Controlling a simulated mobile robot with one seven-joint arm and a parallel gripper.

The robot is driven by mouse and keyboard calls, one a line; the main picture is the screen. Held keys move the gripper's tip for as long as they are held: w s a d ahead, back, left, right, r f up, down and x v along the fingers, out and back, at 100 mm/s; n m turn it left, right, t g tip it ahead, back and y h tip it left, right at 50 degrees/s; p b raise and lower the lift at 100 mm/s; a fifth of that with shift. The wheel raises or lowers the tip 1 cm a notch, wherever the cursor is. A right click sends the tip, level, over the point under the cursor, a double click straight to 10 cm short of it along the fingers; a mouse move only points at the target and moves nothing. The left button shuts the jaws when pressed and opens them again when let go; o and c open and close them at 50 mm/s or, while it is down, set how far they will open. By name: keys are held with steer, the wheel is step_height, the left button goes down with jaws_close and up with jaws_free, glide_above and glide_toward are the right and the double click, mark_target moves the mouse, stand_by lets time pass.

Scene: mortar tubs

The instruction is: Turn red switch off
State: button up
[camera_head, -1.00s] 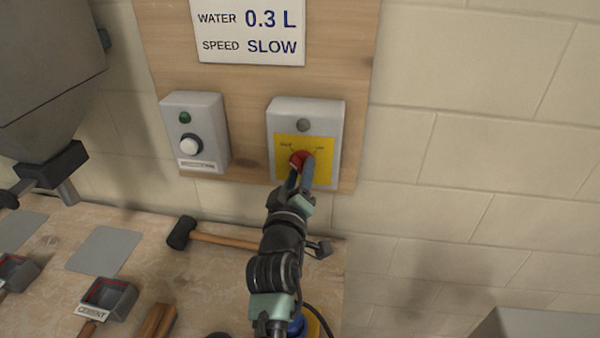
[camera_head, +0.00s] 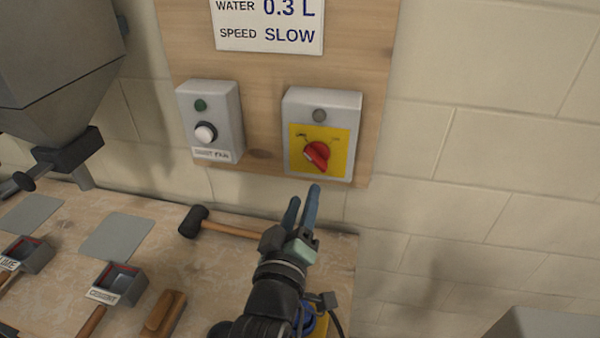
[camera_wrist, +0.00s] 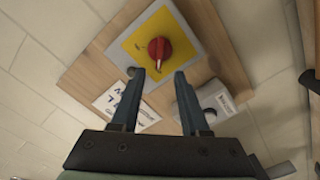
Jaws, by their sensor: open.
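The red switch (camera_head: 316,155) is a rotary knob on a yellow plate on a grey box (camera_head: 322,102), fixed to a wooden wall board. Its pointed end is tilted, with small labels at the upper left and upper right of the plate. A dark grey lamp sits above it. My gripper (camera_head: 302,208) is below the box, open and empty, clear of the knob. In the wrist view the red knob (camera_wrist: 159,48) shows beyond and between the fingertips of my gripper (camera_wrist: 153,76), with nothing held.
A second grey box (camera_head: 210,110) with a green lamp and white button is at left. A sign (camera_head: 268,22) hangs above. A mallet (camera_head: 215,225), scoops (camera_head: 122,278) and a wooden block (camera_head: 165,313) lie on the bench. A hopper (camera_head: 55,65) stands at far left.

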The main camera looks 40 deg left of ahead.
steer(key=shift+v, duration=1.1)
steer(key=w+d+r+m+t+h, duration=0.2)
steer(key=w+d+r+m+t, duration=0.15)
steer(key=d+r, duration=0.55)
steer(key=w+d+r+m+t+h, duration=0.15)
steer(key=d+r+m+t, duration=0.35)
steer(key=r, duration=0.8)
steer(key=s+d+r+m+t+h, duration=0.2)
steer(key=s+d+r+m+h, duration=0.1)
steer(key=d+r, duration=0.4)
steer(key=s+d+r+m+t+h, duration=0.1)
steer(key=s+d+r+m+h, duration=0.2)
steer(key=d+r, duration=0.4)
step_height(320, 180, up, 4)
steer(key=shift+s+r+m+t, duration=0.1)
steer(key=shift+s+m+t, duration=0.3)
steer(key=shift+s, duration=0.45)
